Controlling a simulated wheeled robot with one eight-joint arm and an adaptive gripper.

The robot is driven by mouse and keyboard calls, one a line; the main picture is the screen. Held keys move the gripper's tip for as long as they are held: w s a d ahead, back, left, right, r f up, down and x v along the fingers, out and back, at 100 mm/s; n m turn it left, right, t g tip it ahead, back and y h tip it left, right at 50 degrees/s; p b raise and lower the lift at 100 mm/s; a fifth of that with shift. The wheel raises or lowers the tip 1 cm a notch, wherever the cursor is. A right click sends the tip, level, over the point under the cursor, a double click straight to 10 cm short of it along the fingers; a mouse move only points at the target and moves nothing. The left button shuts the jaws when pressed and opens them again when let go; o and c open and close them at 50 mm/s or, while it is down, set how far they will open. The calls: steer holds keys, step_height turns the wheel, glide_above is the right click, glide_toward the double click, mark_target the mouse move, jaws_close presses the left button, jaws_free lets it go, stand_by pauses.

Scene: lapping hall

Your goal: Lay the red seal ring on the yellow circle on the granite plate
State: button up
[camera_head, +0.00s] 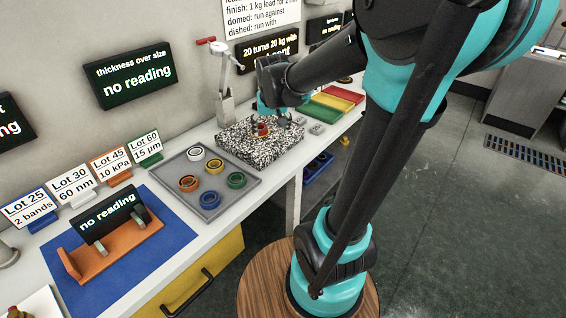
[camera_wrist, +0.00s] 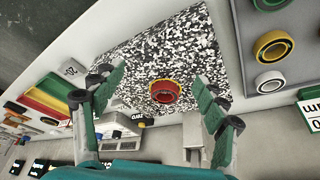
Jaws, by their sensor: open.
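The red seal ring (camera_head: 262,130) lies on the speckled black-and-white granite plate (camera_head: 232,143). In the wrist view the ring (camera_wrist: 165,92) sits on the yellow circle (camera_wrist: 177,84), whose edge shows mainly along the ring's far side. My gripper (camera_wrist: 158,76) is open, with a green-padded finger on either side of the ring and clear space between fingers and ring. In the head view my gripper (camera_head: 273,119) is over the plate and partly hides its far part.
A grey tray (camera_head: 222,206) with several coloured rings stands beside the plate. Red, yellow and green bins (camera_head: 327,107) lie beyond it. A stand (camera_head: 224,90) rises behind the plate near the wall. An orange gauge stand (camera_head: 112,250) sits on a blue mat.

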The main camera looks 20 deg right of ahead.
steer(key=s+d+f, duration=0.1)
steer(key=s+f, duration=0.4)
steer(key=s, duration=0.3)
steer(key=s+d+f+n, duration=0.1)
steer(key=s+f, duration=0.5)
steer(key=s, duration=0.3)
steer(key=shift+s+d+f, duration=0.2)
steer(key=shift+f, duration=0.05)
